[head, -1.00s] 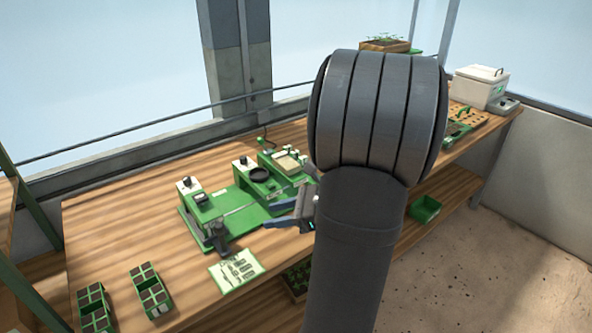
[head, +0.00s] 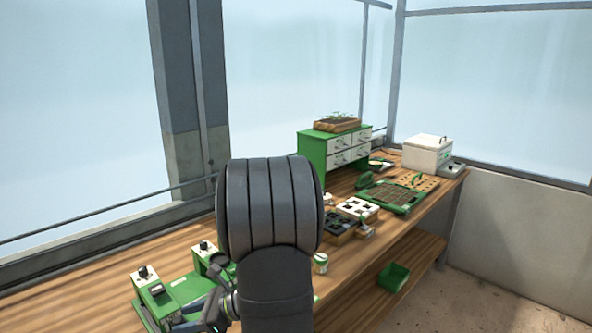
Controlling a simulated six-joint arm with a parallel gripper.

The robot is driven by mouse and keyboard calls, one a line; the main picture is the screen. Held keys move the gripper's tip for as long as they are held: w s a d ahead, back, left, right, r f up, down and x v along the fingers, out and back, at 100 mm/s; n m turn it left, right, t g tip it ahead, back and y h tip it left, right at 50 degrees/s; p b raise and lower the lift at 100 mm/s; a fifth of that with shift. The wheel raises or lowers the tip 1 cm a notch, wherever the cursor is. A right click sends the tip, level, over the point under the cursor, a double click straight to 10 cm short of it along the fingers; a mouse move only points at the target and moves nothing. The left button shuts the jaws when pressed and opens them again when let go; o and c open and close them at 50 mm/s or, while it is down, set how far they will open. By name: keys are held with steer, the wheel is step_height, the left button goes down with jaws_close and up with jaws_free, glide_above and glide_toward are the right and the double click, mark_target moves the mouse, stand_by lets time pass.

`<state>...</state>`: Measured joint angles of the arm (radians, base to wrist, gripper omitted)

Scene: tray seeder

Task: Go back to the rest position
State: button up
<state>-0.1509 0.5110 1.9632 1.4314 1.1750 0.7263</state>
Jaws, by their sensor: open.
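My gripper (head: 196,318) shows low in the head view, left of my arm, over the green seeder machine (head: 168,290). It is open, and I see nothing between its fingers, though my arm and the frame's lower edge hide part of it. The seeder stands on the wooden bench (head: 60,285). Two white control boxes with black knobs rise from it. Its right part is hidden behind my arm.
Right of my arm, the bench holds dark and white cell trays (head: 357,208), a green seed tray (head: 392,197), a green drawer cabinet (head: 313,152) and a white cooler box (head: 427,152). A green bin (head: 394,277) sits on the lower shelf.

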steer(key=shift+x, duration=1.8)
steer(key=shift+o, duration=0.3)
steer(key=o, duration=0.9)
steer(key=shift+w+r, duration=0.1)
steer(key=shift+r, duration=0.2)
steer(key=o, duration=0.3)
steer(key=r+n+g, duration=0.1)
steer(key=r+n, duration=0.1)
steer(key=a+r+n+g+h, duration=0.1)
steer(key=r+n, duration=0.1)
steer(key=r, duration=0.1)
steer(key=shift+w+a+r+h, duration=0.1)
steer(key=shift+w+a+h, duration=0.05)
steer(key=shift+a+h, duration=0.15)
step_height(320, 180, up, 19)
steer(key=n+t+h, duration=0.3)
steer(key=n+h, duration=0.2)
steer(key=h, duration=0.3)
glide_above(176, 320)
steer(key=w+d, duration=0.3)
steer(key=d, duration=0.1)
steer(key=x, duration=1)
steer(key=shift+w, duration=0.35)
